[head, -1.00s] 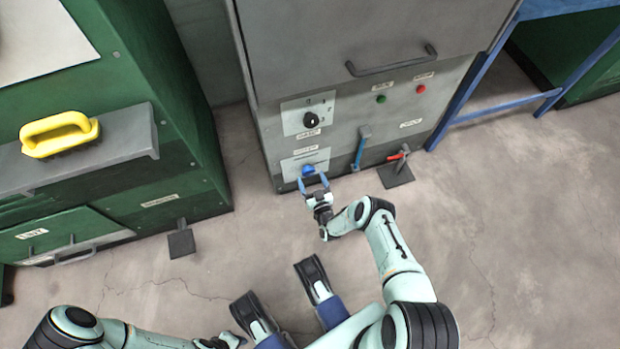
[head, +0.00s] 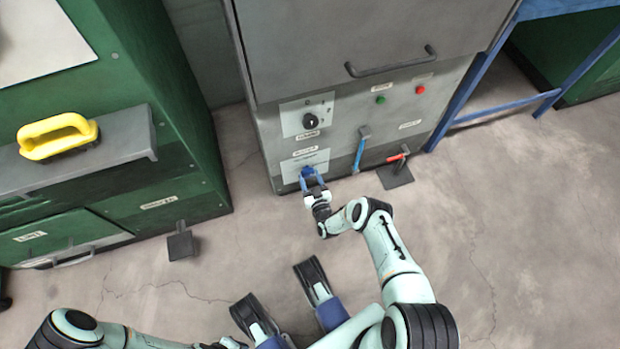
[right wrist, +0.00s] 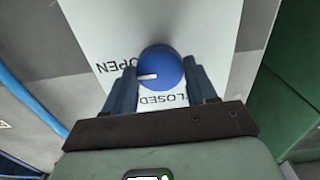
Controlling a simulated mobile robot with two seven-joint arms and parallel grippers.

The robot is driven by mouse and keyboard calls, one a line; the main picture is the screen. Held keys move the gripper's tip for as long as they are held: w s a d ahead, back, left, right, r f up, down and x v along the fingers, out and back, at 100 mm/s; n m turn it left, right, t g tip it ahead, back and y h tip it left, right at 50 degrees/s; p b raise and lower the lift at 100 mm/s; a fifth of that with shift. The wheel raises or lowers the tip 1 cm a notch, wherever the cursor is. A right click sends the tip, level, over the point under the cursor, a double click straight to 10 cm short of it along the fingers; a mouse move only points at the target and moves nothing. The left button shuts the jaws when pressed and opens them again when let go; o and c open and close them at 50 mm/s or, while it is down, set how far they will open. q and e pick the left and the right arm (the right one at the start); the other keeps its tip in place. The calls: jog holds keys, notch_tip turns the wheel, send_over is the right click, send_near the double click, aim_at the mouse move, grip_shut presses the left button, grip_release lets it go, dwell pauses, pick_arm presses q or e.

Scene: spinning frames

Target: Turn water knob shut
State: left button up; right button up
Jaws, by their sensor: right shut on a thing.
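The blue round water knob (head: 306,171) sits on a white plate low on the grey machine's front. In the right wrist view the knob (right wrist: 161,68) has a white mark pointing left, towards the OPEN side; the word CLOSED stands on the plate nearer my gripper. My right gripper (head: 312,177) is at the knob, with its fingers on either side of it, shut on it. In the right wrist view the gripper's blue fingers (right wrist: 163,88) flank the knob. My left gripper (head: 232,343) is at the bottom edge, partly cut off, far from the knob.
Above the knob is a black dial (head: 310,121). To its right are a blue lever (head: 360,150) and a red-handled lever (head: 398,157) over a dark floor pedal (head: 396,175). A green cabinet with a yellow handle (head: 57,136) stands left. The floor in front is clear.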

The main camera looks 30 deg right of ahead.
jog(key=n, duration=0.2)
jog(key=shift+n, duration=0.3)
jog(key=n+p, duration=0.1)
jog(key=n, duration=0.1)
jog(key=shift+a+f+n, duration=0.1)
jog(key=shift+n, duration=0.2)
jog(key=n, duration=0.2)
jog(key=shift+n, duration=0.4)
jog(key=n, duration=0.2)
jog(key=shift+n, duration=0.4)
jog(key=n, duration=0.3)
jog(key=shift+s, duration=0.1)
pick_arm(q)
jog(key=shift+w+b, duration=0.25)
jog(key=shift+b, duration=0.15)
pick_arm(e)
jog(key=shift+n, duration=1.7)
pick_arm(q)
jog(key=shift+s, duration=0.1)
pick_arm(e)
jog(key=shift+d, duration=0.2)
